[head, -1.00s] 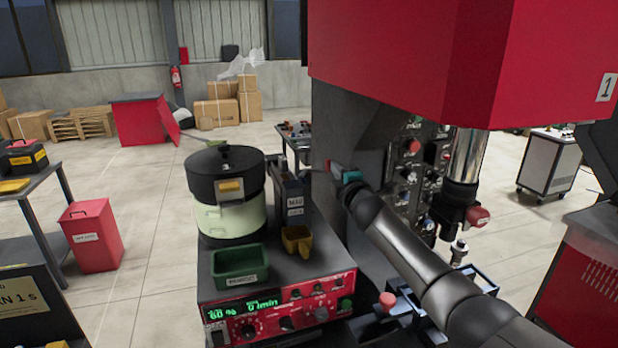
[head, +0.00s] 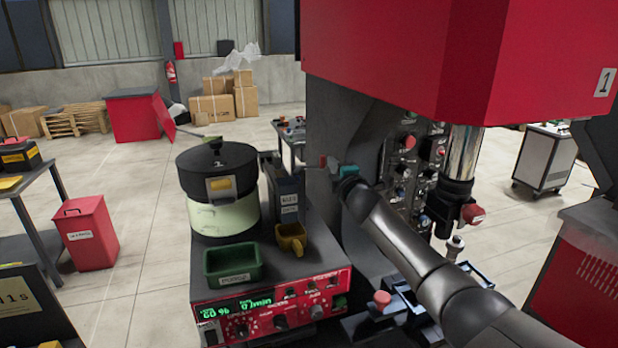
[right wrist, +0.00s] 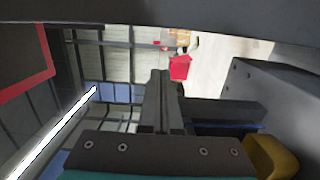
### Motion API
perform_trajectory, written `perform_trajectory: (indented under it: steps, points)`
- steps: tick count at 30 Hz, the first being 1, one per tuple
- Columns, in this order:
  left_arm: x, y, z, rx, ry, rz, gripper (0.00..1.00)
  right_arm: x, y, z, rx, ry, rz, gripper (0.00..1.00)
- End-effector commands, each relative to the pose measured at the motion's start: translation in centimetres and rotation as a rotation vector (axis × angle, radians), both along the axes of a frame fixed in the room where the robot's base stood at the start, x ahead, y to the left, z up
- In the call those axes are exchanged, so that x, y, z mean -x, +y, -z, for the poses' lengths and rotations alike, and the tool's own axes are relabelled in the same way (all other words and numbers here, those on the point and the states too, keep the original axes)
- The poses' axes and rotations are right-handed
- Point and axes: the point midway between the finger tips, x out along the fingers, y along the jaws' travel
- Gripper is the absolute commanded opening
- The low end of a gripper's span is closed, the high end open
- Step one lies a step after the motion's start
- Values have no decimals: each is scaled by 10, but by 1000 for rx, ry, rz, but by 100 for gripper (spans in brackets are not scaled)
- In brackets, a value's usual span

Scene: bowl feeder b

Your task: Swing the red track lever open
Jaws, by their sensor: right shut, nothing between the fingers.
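A small red piece (head: 323,160), which looks like the track lever, shows just left of my right gripper's tips in the head view. It stands by the grey machine column, above the right side of the dark track box (head: 287,190). My right gripper (head: 334,165) has a teal band behind its fingers. It is shut and empty, close to the red piece; I cannot tell if they touch. In the right wrist view the closed fingers (right wrist: 161,100) point up the picture with nothing between them. The lever is not clear there. My left gripper is out of view.
The red press head (head: 420,60) hangs above the arm.

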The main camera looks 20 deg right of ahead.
Motion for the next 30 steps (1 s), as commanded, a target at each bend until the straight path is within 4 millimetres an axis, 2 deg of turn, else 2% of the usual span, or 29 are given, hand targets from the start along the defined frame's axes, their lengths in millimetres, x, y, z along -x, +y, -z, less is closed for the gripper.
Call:
perform_trajectory:
  steps: [5, 11, 30]
  points:
    - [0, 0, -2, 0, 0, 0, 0, 7, -1, 0, 1, 0, 1, 0]
    - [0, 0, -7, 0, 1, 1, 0, 24, 1, 0, 1, 0, -1, 0]
    - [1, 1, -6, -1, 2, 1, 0, 96, 4, 1, 1, 1, -1, 0]
